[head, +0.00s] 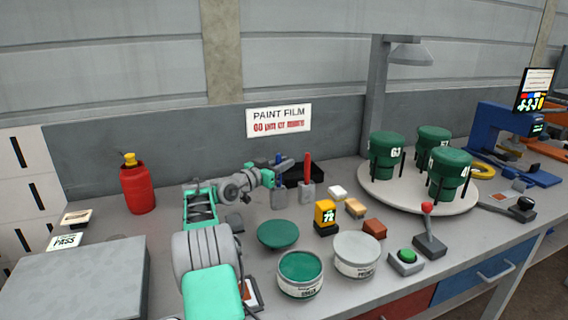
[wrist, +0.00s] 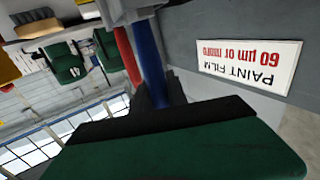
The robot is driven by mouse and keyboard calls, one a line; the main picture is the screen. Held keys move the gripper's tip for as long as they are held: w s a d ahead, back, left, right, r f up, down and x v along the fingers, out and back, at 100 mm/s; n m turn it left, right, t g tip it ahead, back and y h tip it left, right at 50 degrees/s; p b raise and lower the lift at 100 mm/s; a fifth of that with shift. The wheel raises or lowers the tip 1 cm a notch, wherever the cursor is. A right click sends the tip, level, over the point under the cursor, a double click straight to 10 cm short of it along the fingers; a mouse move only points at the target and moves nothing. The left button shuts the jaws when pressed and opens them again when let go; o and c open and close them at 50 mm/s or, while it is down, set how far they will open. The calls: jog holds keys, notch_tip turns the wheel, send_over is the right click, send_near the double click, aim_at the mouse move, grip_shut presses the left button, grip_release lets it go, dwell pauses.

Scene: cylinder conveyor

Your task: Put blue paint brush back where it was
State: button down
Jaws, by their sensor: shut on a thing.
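The blue paint brush (head: 278,158) stands about upright at the back of the bench, its handle partly hidden by my gripper (head: 284,168). A grey holder (head: 279,198) is directly below it. In the wrist view, which is upside down, my gripper (wrist: 156,94) is shut on the blue handle (wrist: 149,58). The handle runs from the fingers toward a grey holder (wrist: 125,10) at the top edge. I cannot tell whether the brush is inside the holder or how deep. A red brush (head: 307,168) stands in a second grey holder (head: 308,193) just to the right.
A black box (head: 303,177) sits behind the holders. A yellow-and-black gauge (head: 325,214), small blocks and paint tins (head: 300,288) stand in front. A round turntable (head: 410,198) with green cylinders is at the right. A red bottle (head: 137,188) is at the left.

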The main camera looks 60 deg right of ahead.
jog(key=shift+f+b, duration=0.55)
jog(key=shift+f, duration=0.05)
jog(key=c, duration=1.2)
grip_release()
jog(key=shift+c, duration=0.2)
